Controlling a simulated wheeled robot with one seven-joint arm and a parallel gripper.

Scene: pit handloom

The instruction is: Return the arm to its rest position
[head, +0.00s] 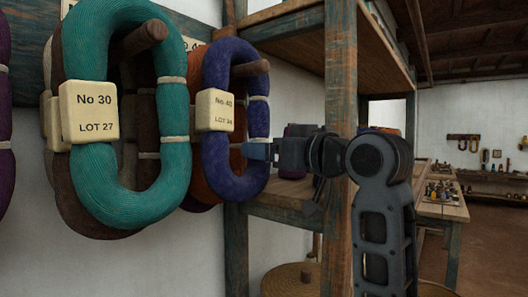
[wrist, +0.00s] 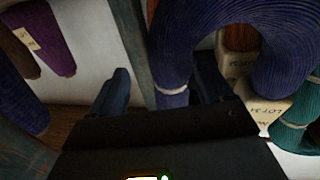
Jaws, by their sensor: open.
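My gripper (head: 257,150) reaches left at the right strand of a blue-purple yarn skein (head: 212,165) in the head view. In the wrist view my gripper (wrist: 160,82) is open, with its two dark fingers apart. A strand of the blue-purple skein (wrist: 174,60) shows between them, nearer the right finger. I cannot tell whether the fingers touch the yarn. The skein hangs from a wooden peg (head: 252,68) and carries a cream tag (head: 215,110), partly worn to read, with LOT 34. My arm (head: 378,200) is stretched out at shoulder height in front of the shelf post.
A teal skein (head: 174,120) tagged No 30, LOT 27 (head: 89,111) hangs to the left, with brown and orange skeins behind. A wooden shelf post (head: 341,90) stands just behind my arm. A round woven basket (head: 290,280) is below. The floor (head: 495,245) at right is open.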

